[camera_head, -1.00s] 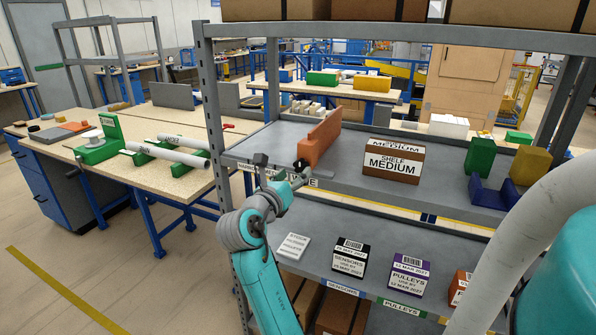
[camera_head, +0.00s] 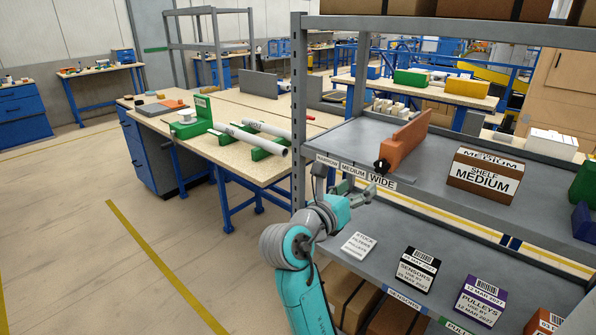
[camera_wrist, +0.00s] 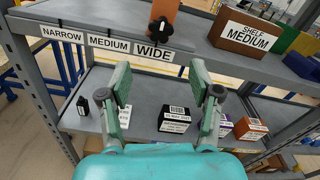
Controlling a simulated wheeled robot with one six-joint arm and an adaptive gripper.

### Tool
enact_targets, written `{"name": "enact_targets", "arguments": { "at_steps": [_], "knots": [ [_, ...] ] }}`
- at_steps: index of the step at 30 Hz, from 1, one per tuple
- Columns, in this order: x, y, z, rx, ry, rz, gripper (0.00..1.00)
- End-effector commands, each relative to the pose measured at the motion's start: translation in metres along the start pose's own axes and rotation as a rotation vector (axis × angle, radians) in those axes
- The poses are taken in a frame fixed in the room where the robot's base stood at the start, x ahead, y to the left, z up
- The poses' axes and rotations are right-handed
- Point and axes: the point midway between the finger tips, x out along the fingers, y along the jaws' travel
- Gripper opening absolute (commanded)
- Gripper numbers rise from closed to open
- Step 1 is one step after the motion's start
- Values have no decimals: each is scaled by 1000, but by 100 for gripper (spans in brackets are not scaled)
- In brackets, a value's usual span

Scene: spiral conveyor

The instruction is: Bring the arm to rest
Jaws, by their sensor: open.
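My arm reaches up in front of a grey shelf rack (camera_head: 300,100). My gripper (camera_head: 366,186) is at the front edge of the middle shelf, near the NARROW, MEDIUM and WIDE labels. In the wrist view my gripper (camera_wrist: 158,95) has its two fingers spread wide with nothing between them. Beyond the fingers, an orange block (camera_wrist: 165,20) stands on the shelf above the WIDE label; it also shows in the head view (camera_head: 404,142). The fingers are apart from it.
The middle shelf holds a SHELF MEDIUM box (camera_head: 484,178). The lower shelf holds a STOCK card (camera_head: 358,246), a black SENSORS box (camera_head: 417,270) and a purple PULLEYS box (camera_head: 481,298). A workbench (camera_head: 262,172) with pipes on green holders stands left. Floor at left is clear.

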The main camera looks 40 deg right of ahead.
Motion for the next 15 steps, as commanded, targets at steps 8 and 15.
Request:
{"name": "enact_targets", "arguments": {
  "at_steps": [8, 15],
  "knots": [
    [-1, 2, -3, 6, -2, 8, 63],
    [-20, 31, -48, 141, -34, 176, 63]
  ]
}}
